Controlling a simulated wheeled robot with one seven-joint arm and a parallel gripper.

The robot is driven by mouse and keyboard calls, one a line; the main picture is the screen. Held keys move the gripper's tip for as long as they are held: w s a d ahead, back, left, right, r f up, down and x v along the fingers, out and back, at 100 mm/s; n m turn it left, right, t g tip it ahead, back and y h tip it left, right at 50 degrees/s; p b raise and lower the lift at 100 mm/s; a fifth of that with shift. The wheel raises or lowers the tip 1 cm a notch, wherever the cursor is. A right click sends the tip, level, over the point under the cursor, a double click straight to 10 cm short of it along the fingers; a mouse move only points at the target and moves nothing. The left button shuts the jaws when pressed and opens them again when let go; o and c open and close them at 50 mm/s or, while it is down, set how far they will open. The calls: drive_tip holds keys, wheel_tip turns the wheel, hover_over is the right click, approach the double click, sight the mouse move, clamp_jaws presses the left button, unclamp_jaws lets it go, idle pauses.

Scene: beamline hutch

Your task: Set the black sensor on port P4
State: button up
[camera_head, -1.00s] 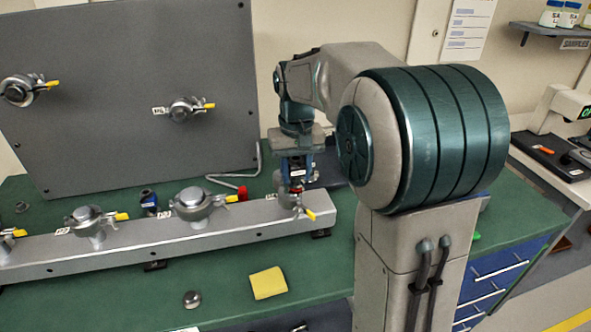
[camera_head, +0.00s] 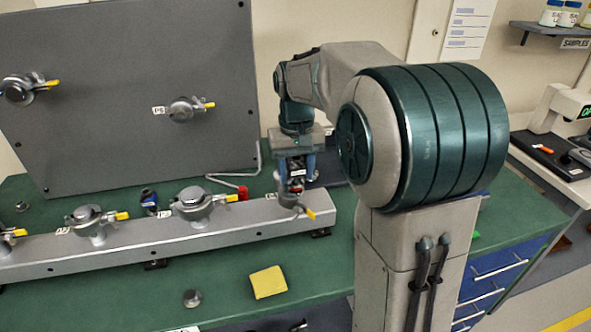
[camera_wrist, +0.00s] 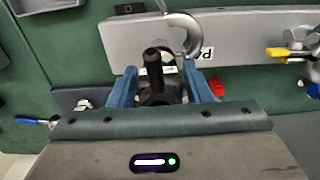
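The black sensor (camera_wrist: 153,70) is between the two blue fingers of my gripper (camera_wrist: 162,92) in the wrist view; the fingers appear shut on its dark body. In the head view my gripper (camera_head: 297,180) is upright over the right end of the grey rail, with the sensor's white label and a red part showing between the fingers. The port there has a clamp with a yellow handle (camera_head: 310,213); its curved jaw (camera_wrist: 185,35) stands open in the wrist view. A label (camera_wrist: 207,53) shows a P; its number is hidden. Whether the sensor touches the port cannot be told.
The grey rail (camera_head: 170,246) carries other clamped ports (camera_head: 193,203) (camera_head: 90,222) to the left. A blue-and-black part (camera_head: 149,201) stands behind it. A grey panel (camera_head: 100,130) with clamped ports rises behind. A yellow pad (camera_head: 268,282) and a metal cap (camera_head: 192,298) lie on the green bench in front.

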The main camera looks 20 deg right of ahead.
drive_tip(key=shift+o, duration=1)
wheel_tip(320, 180, up, 14)
drive_tip(key=s+f+t, duration=0.3)
drive_tip(key=s+f, duration=1.4)
drive_tip(key=s, duration=0.3)
drive_tip(key=shift+s+p, duration=0.35)
drive_tip(key=shift+p, duration=0.05)
drive_tip(key=shift+a, duration=0.1)
